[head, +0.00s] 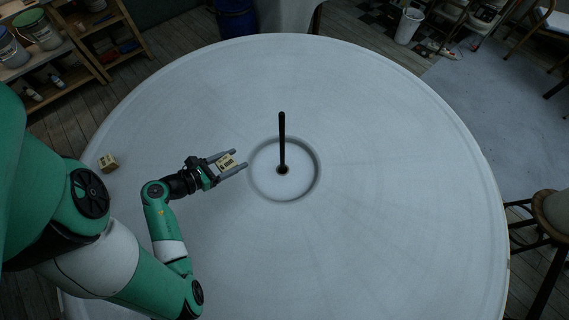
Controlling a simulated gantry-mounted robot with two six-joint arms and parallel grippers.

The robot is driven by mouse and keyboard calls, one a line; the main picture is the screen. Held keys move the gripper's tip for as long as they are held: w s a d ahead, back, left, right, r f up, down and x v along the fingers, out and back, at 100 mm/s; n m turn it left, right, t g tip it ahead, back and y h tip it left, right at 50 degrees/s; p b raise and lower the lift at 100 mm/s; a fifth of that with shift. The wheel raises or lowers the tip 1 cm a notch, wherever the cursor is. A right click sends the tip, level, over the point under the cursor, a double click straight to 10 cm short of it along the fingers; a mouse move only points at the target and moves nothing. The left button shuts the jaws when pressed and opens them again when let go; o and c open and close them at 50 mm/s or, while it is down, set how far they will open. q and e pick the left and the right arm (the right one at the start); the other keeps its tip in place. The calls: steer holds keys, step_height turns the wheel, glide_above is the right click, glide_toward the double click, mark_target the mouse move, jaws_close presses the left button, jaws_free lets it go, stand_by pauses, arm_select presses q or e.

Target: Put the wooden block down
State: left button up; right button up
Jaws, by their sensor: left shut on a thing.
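My left gripper (239,160) is left of the middle of the round grey table, its fingers pointing right. It is shut on a small wooden block (226,161) with dark markings, which sits between the two fingers. From this view I cannot tell whether the block touches the table top. A second small wooden block (108,162) rests near the table's left edge, apart from the gripper. My right gripper is not in view.
The round table (400,180) has a shallow round recess (262,185) in its middle, with a thin black rod (282,140) standing upright there. The right side of the table is clear. Shelves with pots (40,30), a white bucket (409,26) and a stool (552,208) stand around it.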

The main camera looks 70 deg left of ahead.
mark_target(281, 169)
arm_select(q)
steer(key=w+f, duration=0.3)
steer(key=w, duration=0.1)
steer(key=w+d+f+b, duration=0.1)
steer(key=w+f, duration=0.2)
steer(key=w, duration=0.2)
steer(key=w+f, duration=0.3)
steer(key=w, duration=0.1)
steer(key=shift+w+d+f+b, duration=0.2)
steer(key=shift+d+b, duration=0.05)
steer(key=shift+b, duration=0.15)
steer(key=shift+w+f, duration=0.15)
steer(key=shift+f, duration=0.05)
step_height(281, 169, down, 4)
steer(key=b, duration=0.3)
steer(key=shift+w+r, duration=0.1)
steer(key=shift+r, duration=0.3)
steer(key=shift+f, duration=0.1)
steer(key=o, duration=1.4)
steer(key=shift+c, duration=0.2)
